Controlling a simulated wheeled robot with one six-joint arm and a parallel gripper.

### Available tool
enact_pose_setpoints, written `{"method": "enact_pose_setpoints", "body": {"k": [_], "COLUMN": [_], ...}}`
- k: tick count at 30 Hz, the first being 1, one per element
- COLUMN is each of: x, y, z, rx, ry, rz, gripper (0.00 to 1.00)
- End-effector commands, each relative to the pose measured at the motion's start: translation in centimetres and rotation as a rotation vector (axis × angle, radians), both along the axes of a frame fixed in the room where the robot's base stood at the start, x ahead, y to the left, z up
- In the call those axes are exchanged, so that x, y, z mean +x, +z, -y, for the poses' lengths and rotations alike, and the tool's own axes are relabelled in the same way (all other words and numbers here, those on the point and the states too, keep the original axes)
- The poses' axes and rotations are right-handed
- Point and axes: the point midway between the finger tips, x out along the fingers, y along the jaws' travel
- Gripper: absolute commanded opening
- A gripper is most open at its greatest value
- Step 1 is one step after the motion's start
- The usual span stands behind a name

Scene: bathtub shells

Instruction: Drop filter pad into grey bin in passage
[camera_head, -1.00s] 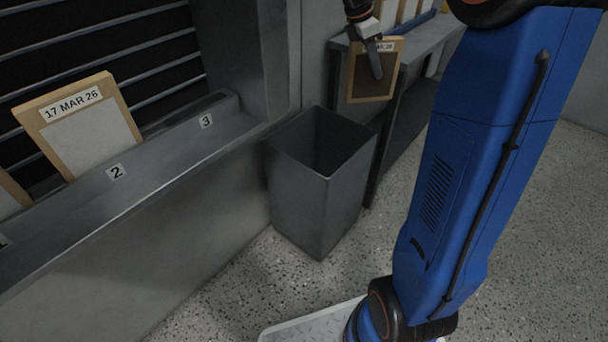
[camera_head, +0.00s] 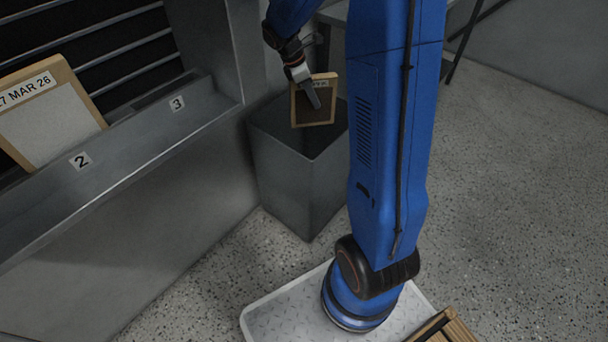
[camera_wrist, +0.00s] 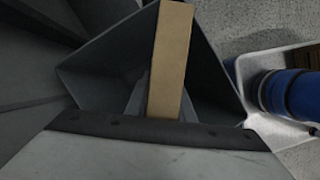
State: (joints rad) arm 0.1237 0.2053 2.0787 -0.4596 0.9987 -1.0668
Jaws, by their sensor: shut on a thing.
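My gripper (camera_head: 311,92) is shut on a filter pad (camera_head: 323,112) with a dark face, a light wooden-coloured frame and a small label at its top. In the head view the pad hangs upright over the open mouth of the grey bin (camera_head: 297,187). In the wrist view the pad (camera_wrist: 171,60) shows edge-on as a tan strip, with the bin's walls (camera_wrist: 215,75) around and below it. I cannot tell whether its lower edge is below the rim. The bin stands on the speckled floor; its inside is partly hidden by the pad and my arm.
A grey ledge with slots marked 2 (camera_head: 80,161) and 3 (camera_head: 177,103) runs along the left. Another framed pad (camera_head: 50,115), dated 17 MAR 26, leans in slot 2. Slot 3 is empty. A wooden crate (camera_head: 445,328) shows at the bottom. Open floor lies to the right.

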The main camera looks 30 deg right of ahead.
Motion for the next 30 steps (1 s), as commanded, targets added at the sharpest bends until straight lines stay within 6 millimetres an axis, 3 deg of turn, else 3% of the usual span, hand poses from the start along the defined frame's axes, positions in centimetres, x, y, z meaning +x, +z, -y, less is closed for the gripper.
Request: {"method": "enact_pose_setpoints", "body": {"k": [12,25,26,27,28,30], "x": [0.0,0.0,0.0,0.0,0.0,0.0], "y": [-4.0,-4.6,-4.6,-4.6,-4.6,-4.6], "z": [0.0,0.0,0.0,0.0,0.0,0.0], "rx": [0.0,0.001,0.001,0.001,0.001,0.001], "ry": [0.001,0.001,0.001,0.001,0.001,0.001], "rz": [-0.003,-0.002,-0.002,-0.002,-0.002,-0.002], "gripper": [0.0,0.0,0.24,0.34,0.41,0.44]}}
